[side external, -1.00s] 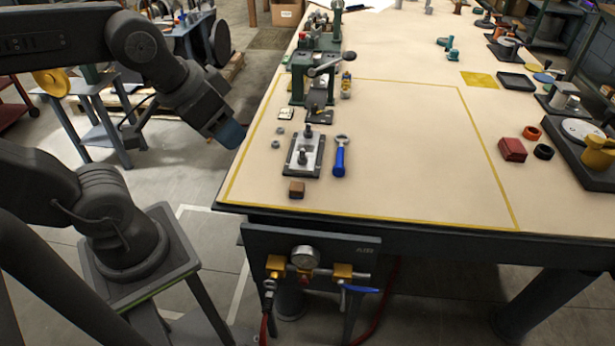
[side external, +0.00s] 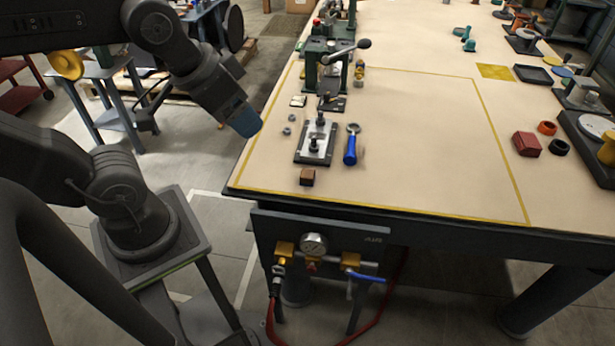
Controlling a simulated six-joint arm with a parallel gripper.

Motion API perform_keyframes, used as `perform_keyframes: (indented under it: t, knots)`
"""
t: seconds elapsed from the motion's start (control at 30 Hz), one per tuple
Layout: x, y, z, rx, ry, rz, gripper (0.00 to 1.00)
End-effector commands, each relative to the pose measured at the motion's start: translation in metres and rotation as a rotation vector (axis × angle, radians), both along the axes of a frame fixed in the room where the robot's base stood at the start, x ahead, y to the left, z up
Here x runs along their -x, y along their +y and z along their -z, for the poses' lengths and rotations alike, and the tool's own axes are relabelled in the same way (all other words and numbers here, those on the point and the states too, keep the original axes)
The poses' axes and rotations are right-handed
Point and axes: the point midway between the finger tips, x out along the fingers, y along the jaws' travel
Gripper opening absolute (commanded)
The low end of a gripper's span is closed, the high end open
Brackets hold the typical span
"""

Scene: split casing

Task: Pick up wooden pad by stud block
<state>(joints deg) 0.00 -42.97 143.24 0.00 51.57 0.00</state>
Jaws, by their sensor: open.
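The wooden pad (side external: 307,177), a small brown block, lies on the table near its front edge. The stud block (side external: 316,143), a dark plate with a bright metal face and upright dark studs, lies just behind the pad, apart from it. My gripper (side external: 246,122), blue at its end, is in the air at the table's left edge, left of the stud block and well apart from the pad. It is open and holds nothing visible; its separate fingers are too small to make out.
A blue-handled tool (side external: 350,146) lies right of the stud block. Small nuts (side external: 290,125) lie to its left. A green press (side external: 325,60) with a lever stands behind. The yellow-outlined area to the right is clear. A red block (side external: 526,144) lies farther right.

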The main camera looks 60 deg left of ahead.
Motion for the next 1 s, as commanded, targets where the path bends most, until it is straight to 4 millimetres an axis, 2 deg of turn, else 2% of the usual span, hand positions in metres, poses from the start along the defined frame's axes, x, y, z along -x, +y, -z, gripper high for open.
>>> perform_keyframes:
  t: [0.17,0.27,0.37,0.47,0.67,0.8,1.0]
  knots:
    - [-0.001,0.0,0.0,0.001,0.003,-0.005,0.68]
    - [-0.01,0.002,0.002,0.013,0.027,-0.034,0.68]
    - [-0.029,0.007,0.007,0.036,0.077,-0.102,0.68]
    - [-0.056,0.014,0.017,0.068,0.141,-0.199,0.68]
    - [-0.111,0.034,0.055,0.127,0.271,-0.411,0.68]
    - [-0.143,0.05,0.092,0.159,0.355,-0.559,0.68]
    - [-0.17,0.067,0.14,0.186,0.44,-0.715,0.68]
